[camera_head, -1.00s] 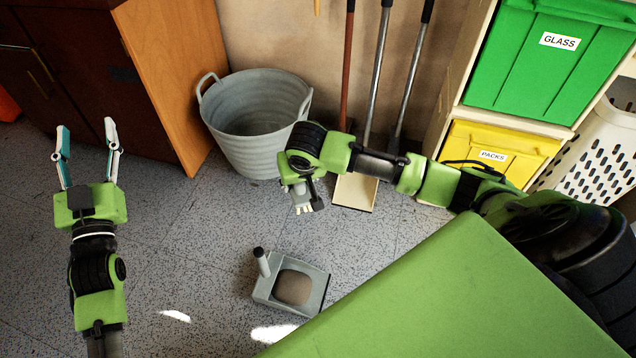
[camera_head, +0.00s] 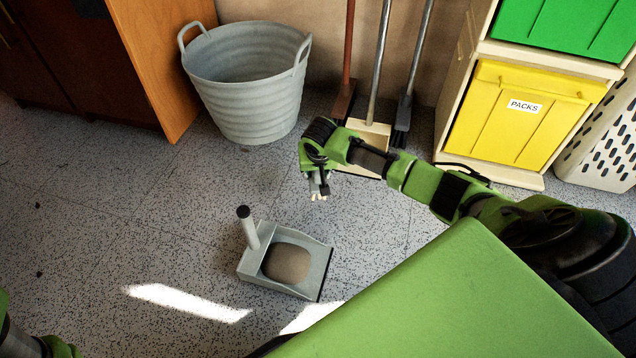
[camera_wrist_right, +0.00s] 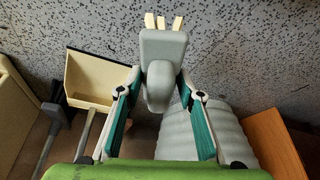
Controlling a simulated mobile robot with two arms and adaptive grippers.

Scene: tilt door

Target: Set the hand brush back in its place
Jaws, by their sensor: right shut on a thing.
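The hand brush (camera_wrist_right: 162,62) is grey with pale cream bristles. It sits between the two teal-lined fingers of my right gripper (camera_head: 316,184), which is shut on it. In the head view only its bristle end shows below the gripper, above the floor. A grey dustpan (camera_head: 318,262) lies on the floor below and slightly left of the brush, with an upright dark-tipped handle and a rounded brownish patch inside. The brush is apart from the dustpan.
A ribbed grey bucket (camera_head: 245,90) stands by the orange-sided cabinet (camera_head: 165,55). Long-handled tools lean on the wall behind my right gripper, including a cream-headed one (camera_head: 370,132). A yellow PACKS bin (camera_head: 520,125) is at right.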

